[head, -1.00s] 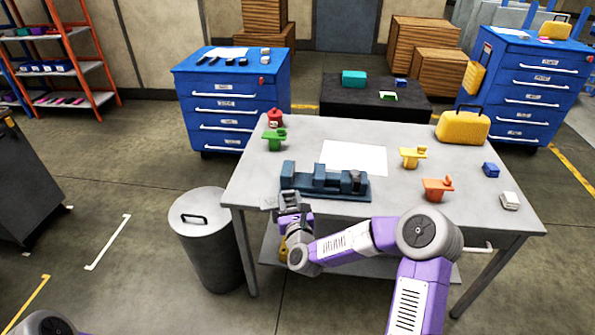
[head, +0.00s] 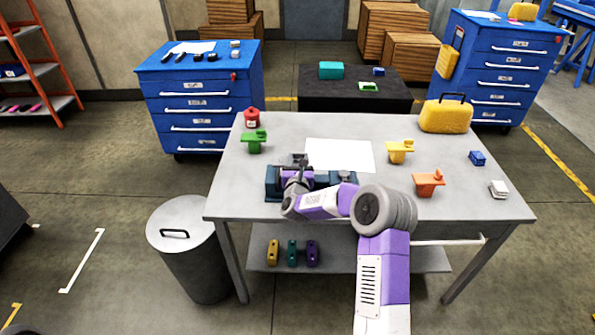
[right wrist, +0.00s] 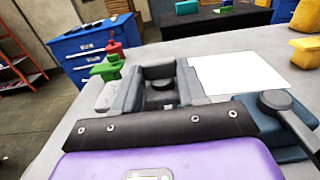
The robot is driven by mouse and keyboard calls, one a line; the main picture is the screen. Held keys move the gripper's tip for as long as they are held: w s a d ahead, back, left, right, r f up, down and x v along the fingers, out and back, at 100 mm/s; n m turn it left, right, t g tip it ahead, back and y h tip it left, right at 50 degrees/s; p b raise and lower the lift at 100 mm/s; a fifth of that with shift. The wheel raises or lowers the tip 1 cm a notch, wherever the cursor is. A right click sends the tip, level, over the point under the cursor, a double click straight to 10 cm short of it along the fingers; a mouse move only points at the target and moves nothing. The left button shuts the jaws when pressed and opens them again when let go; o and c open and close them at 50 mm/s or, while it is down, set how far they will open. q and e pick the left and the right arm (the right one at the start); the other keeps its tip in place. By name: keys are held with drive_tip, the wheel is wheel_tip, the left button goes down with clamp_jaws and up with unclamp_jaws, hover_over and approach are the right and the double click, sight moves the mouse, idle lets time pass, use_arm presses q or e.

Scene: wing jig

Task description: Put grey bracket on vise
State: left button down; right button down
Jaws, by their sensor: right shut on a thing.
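The vise (head: 273,184) is a dark blue block fixture at the left front of the grey table. In the right wrist view, part of it (right wrist: 288,146) shows at the right. My right gripper (head: 298,166) is over the vise's left part, shut on a grey piece that I take for the grey bracket (right wrist: 158,72). Its grey fingers (right wrist: 160,88) show in the right wrist view. My gripper hides most of the bracket and the vise area under it, so I cannot tell whether they touch. My left gripper is not in view.
On the table (head: 450,155) stand green (head: 253,141), yellow (head: 400,151) and orange (head: 428,183) brackets, a red canister (head: 252,118), a yellow case (head: 446,115) and a blue block (head: 477,158). A white sheet (head: 340,155) lies behind the vise. A bin (head: 185,245) stands at the left.

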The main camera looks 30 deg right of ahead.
drive_tip(key=shift+f+b, duration=0.3)
drive_tip(key=shift+f, duration=1.4)
drive_tip(key=shift+f, duration=0.2)
drive_tip(key=c, duration=0.6)
unclamp_jaws()
